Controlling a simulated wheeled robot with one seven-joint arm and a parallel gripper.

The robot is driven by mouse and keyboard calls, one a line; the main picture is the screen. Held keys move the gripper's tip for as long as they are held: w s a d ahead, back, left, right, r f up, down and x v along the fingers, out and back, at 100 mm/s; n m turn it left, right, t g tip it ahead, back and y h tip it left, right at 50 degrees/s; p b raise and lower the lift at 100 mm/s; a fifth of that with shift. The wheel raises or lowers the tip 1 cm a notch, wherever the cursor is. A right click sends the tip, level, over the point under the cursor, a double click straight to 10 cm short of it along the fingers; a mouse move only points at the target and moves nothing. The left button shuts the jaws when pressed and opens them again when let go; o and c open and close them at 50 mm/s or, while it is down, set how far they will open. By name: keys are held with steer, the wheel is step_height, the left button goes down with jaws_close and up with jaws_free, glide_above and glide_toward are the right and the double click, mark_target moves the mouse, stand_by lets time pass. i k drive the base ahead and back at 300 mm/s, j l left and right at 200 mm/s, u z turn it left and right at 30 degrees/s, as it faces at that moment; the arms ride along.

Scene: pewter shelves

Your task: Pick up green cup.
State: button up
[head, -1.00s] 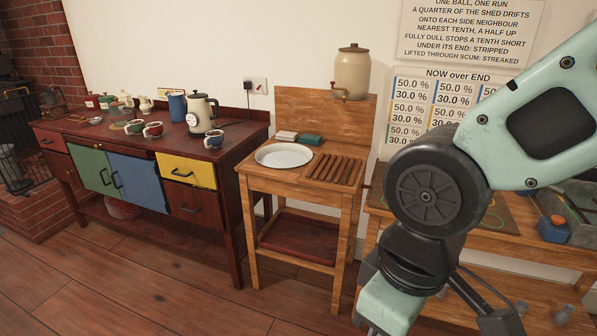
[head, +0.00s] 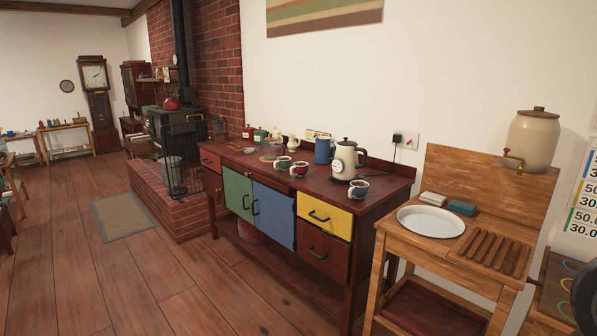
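A small cup that looks green and white (head: 283,163) stands on the dark red sideboard (head: 385,180). It is just left of a red and white cup (head: 300,169), and the two look close together or touching. A blue and white cup (head: 358,189) stands further right, near the front right corner of the sideboard top. My gripper is not in view; only a dark part of my arm shows at the lower right edge.
A cream kettle (head: 345,160) and a blue jug (head: 323,150) stand behind the cups. A wooden washstand (head: 415,245) with a white basin (head: 431,221) is at the right. A brick hearth (head: 160,205) with a stove is beyond. The floor in front is clear.

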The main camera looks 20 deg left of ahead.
mark_target(282, 165)
steer(key=i+j+u, duration=0.35)
steer(key=i+j, duration=1.1)
steer(key=j, duration=0.45)
steer(key=i+j+u, duration=0.3)
steer(key=i+j, duration=1.2)
steer(key=i, duration=0.15)
